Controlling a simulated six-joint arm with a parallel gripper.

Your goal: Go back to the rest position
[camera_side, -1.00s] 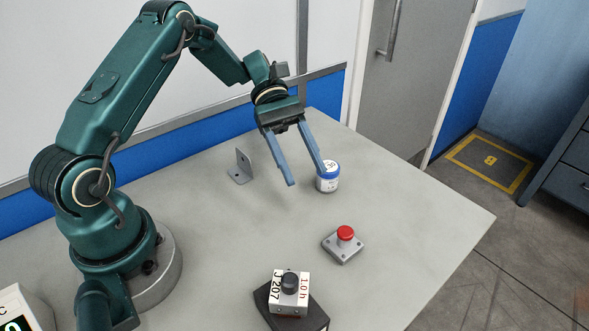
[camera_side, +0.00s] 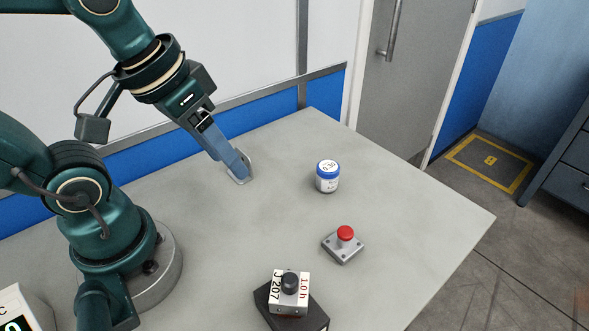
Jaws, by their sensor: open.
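My gripper (camera_side: 238,170) hangs over the back left part of the bench, pointing down and to the right. Its blue fingers are seen nearly edge-on and overlap in this view, with nothing visible held between them. The fingertips appear in front of the small grey metal bracket (camera_side: 248,160) and hide most of it. I cannot tell whether they touch it.
A red push button on a grey plate (camera_side: 343,244) sits right of centre. A white block with a black knob (camera_side: 290,293) rests on a dark box (camera_side: 308,316) at the front. A white device (camera_side: 22,308) is at the front left. The bench's middle (camera_side: 225,240) is clear.

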